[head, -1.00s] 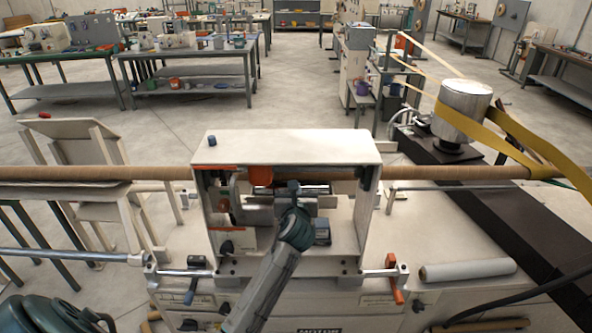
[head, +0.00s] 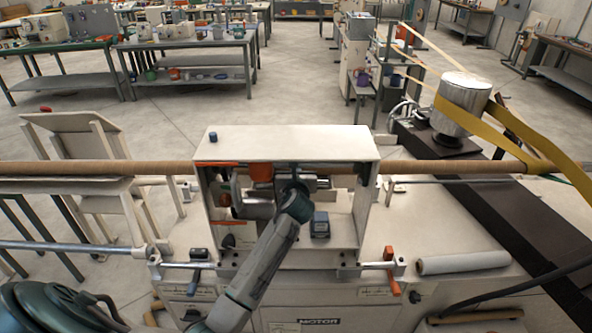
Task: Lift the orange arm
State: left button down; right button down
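Several orange parts are on the white winder. An orange block (head: 260,173) hangs under the front edge of the winder's box-shaped housing (head: 295,143). A flat orange strip (head: 214,164) lies along the housing's upper left edge, and an orange lever (head: 391,268) hangs at the front right. I cannot tell which of them is the orange arm. My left arm reaches up from the lower left into the housing. My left gripper (head: 291,187) is inside, right of the orange block; its fingers are dark and mixed with metal parts, so its opening is unclear. My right gripper is not in view.
A brown tube (head: 450,168) runs across the winder at housing height. A blue-grey box (head: 320,225) sits inside the housing, right of my wrist. A white roll (head: 462,264) lies on the right deck. A yellow band (head: 515,135) wraps a metal drum (head: 462,103).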

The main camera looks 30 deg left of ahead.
pick_arm(q)
jog(key=r+t+y+b, duration=0.1)
jog(key=b, duration=0.2)
jog(key=w+r+t+b, duration=0.1)
jog(key=t+b, duration=0.1)
jog(key=w+a+r+t+y+b, duration=0.1)
jog(key=r+b, duration=0.1)
jog(key=b, duration=0.1)
jog(key=shift+a+t+y+b, duration=0.1)
jog(key=shift+t+y+b, duration=0.2)
jog(key=shift+w+a+r, duration=0.1)
jog(key=shift+w+r, duration=0.05)
jog(key=shift+r, duration=0.55)
dwell(0.4)
